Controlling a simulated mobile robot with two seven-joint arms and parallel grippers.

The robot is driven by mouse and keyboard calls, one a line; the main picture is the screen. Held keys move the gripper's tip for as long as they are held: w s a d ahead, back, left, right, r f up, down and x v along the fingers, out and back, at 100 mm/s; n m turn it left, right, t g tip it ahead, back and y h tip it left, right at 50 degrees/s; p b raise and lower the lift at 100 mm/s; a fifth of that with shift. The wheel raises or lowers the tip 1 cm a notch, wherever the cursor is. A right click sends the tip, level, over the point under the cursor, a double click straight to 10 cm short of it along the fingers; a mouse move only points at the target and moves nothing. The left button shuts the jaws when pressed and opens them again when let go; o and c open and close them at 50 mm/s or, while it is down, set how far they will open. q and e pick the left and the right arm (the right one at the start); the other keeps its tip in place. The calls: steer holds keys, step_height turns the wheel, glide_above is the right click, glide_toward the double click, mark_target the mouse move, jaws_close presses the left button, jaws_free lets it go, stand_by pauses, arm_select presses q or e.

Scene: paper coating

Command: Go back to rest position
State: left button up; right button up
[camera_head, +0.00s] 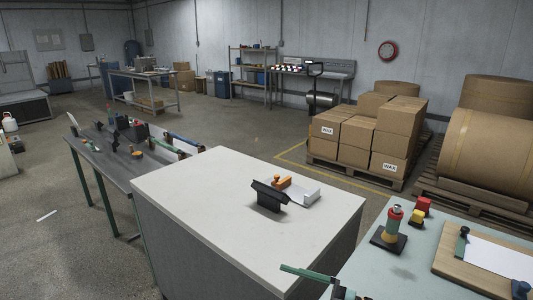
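Neither of my grippers shows in the head view, and no arm of mine can be made out with certainty. A white-topped counter (190,193) stands in the middle foreground. On it, a black angled holder (268,197) stands beside an orange-topped item (282,181) and a small white-grey block (307,196). At the bottom edge, a green bar-shaped part (308,274) juts out near the right table; I cannot tell what it belongs to.
A dark bench (110,160) with tools stands left. Boxes on a pallet (355,178) and large rolls (490,150) stand behind. Floor at far left is mostly clear.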

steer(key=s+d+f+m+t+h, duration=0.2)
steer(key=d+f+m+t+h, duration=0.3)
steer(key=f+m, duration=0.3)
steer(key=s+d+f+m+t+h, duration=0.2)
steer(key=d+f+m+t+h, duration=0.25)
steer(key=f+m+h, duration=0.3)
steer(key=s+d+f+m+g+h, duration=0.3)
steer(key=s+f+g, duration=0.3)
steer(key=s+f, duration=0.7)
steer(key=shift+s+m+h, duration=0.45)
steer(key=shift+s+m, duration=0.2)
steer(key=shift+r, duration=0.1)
